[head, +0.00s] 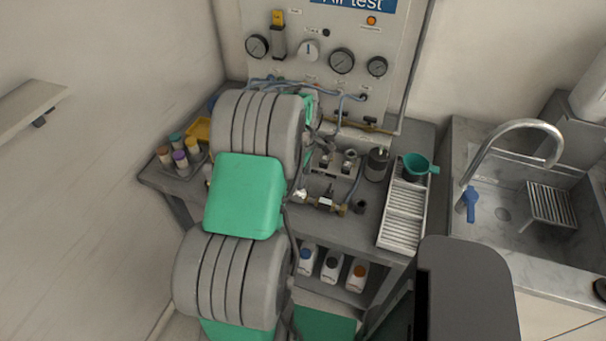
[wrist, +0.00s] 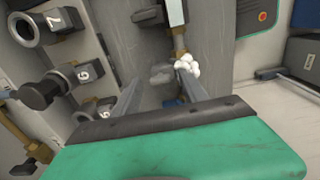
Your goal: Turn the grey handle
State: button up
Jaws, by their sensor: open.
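In the wrist view, my gripper (wrist: 160,74) is open, with its two grey fingers apart beyond the green palm. A small dark grey piece, possibly the grey handle (wrist: 162,75), shows between the fingertips. It is blurred, and I cannot tell whether the fingers touch it. A white lobed knob (wrist: 187,65) on a brass fitting sits by the right fingertip. In the head view my arm covers part of the workbench, and I cannot make out the fingers or the grey handle clearly there.
Numbered black fittings (wrist: 62,22) line the wrist view's left side. In the head view, a gauge panel (head: 325,52) stands behind the bench. A white rack (head: 404,215) with a green funnel (head: 416,165) lies right, beside a sink (head: 480,205). Capped vials (head: 180,158) stand left.

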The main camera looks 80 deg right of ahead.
grip_shut()
dwell(0.4)
dwell(0.4)
jog(key=m+b, duration=0.1)
jog(key=m, duration=0.3)
jog(key=shift+m, duration=0.3)
jog(key=m+b, duration=0.1)
jog(key=m, duration=0.3)
jog(key=m+b, duration=0.1)
jog(key=m, duration=0.4)
jog(key=shift+r, duration=0.1)
jog(key=shift+m+b, duration=0.35)
jog(key=shift+m, duration=1.85)
jog(key=shift+d, duration=0.1)
